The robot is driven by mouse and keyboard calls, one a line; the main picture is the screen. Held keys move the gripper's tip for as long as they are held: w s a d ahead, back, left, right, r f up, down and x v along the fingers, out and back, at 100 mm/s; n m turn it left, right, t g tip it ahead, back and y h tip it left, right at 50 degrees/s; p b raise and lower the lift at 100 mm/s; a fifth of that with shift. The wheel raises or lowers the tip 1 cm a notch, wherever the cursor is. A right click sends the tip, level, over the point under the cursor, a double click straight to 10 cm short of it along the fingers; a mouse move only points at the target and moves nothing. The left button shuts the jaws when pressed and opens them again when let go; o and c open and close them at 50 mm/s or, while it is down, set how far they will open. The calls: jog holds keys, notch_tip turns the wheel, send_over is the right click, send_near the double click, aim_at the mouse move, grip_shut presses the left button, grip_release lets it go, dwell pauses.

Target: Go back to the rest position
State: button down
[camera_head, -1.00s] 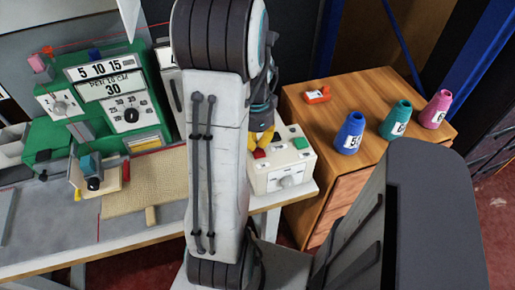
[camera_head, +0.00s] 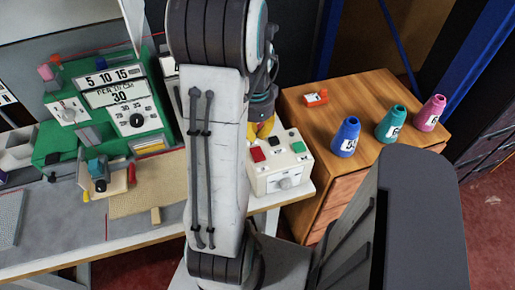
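My arm stands upright in the middle of the view and hides part of the table behind it. My gripper (camera_head: 262,128), with yellow fingers, shows only partly at the arm's right edge.
A green machine (camera_head: 125,105) stands on the worktable at left, with a tan rug piece (camera_head: 160,180) before it.

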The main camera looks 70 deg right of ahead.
jog(key=shift+r+p, duration=0.3)
jog(key=shift+r, duration=0.4)
dwell(0.3)
jog(key=n, duration=0.3)
jog(key=shift+a, duration=0.2)
jog(key=shift+a+f+n, duration=0.1)
jog(key=shift+a+n, duration=0.15)
jog(key=shift+n, duration=0.65)
jog(key=w+a+r+n+t, duration=0.1)
jog(key=w+a+r+n, duration=0.2)
jog(key=a+n, duration=0.5)
jog(key=w+a+r+n+t, duration=0.1)
jog(key=w+a+r+n, duration=0.3)
jog(key=a+n, duration=0.4)
jog(key=w+a+r+n+t, duration=0.2)
jog(key=w+a+r+n, duration=0.2)
jog(key=a, duration=1.1)
jog(key=shift+w+a+n, duration=0.3)
jog(key=shift+w+n, duration=0.7)
jog(key=shift+n, duration=1)
